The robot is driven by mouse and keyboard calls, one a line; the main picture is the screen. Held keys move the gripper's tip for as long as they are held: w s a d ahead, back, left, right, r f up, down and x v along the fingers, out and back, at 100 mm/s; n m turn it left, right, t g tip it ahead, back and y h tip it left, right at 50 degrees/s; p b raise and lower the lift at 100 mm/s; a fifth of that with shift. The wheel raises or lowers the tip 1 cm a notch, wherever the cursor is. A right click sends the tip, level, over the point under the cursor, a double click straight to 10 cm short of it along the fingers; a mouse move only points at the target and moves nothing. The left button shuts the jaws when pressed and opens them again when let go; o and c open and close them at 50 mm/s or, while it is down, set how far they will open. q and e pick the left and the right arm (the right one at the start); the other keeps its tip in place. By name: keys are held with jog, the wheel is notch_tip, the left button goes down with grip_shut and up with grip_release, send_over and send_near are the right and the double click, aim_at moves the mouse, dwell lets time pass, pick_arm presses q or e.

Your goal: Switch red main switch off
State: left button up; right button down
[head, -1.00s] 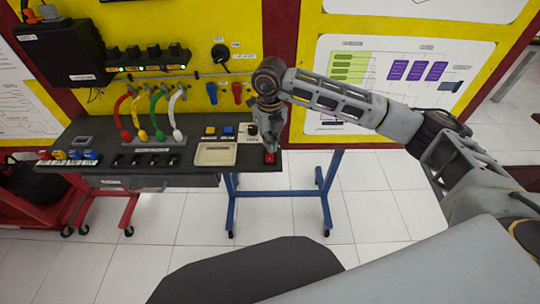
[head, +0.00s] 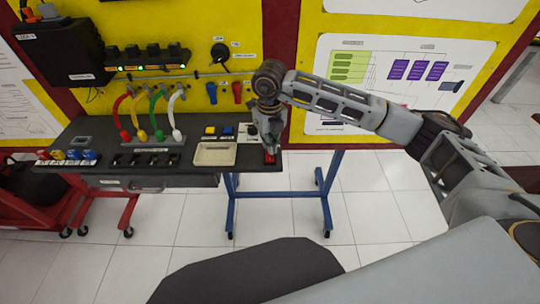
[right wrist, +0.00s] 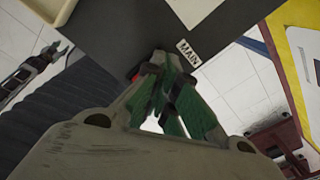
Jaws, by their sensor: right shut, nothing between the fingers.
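The red main switch (head: 269,159) sits near the right end of the dark bench top in the head view. My right gripper (head: 270,149) points down at it and partly covers it. In the right wrist view, the right gripper (right wrist: 160,68) is shut with nothing between its fingers. Its tips lie close to a "MAIN" label (right wrist: 188,53), and a small red part of the switch (right wrist: 134,73) shows beside them. I cannot tell whether the fingertips touch the switch, nor its position.
A beige tray (head: 214,154) lies left of the switch. Colored cables (head: 155,118) arch over sockets further left. Green lamps (head: 145,67) glow on the wall unit.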

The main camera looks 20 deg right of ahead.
pick_arm(q)
jog(key=shift+f+b, duration=0.45)
jog(key=shift+f, duration=0.05)
pick_arm(e)
jog(key=shift+f, duration=0.65)
pick_arm(q)
jog(key=shift+r, duration=0.15)
pick_arm(e)
jog(key=shift+r, duration=0.2)
pick_arm(q)
jog(key=shift+r+p, duration=1.55)
jog(key=shift+p, duration=0.15)
pick_arm(e)
jog(key=shift+r, duration=3.4)
pick_arm(q)
jog(key=s+d+r+p, duration=0.2)
jog(key=d+r+p, duration=0.3)
jog(key=r+p, duration=0.4)
jog(key=shift+d+h, duration=0.3)
jog(key=shift+h, duration=0.1)
pick_arm(e)
notch_tip(320, 180, up, 9)
jog(key=shift+r, duration=0.15)
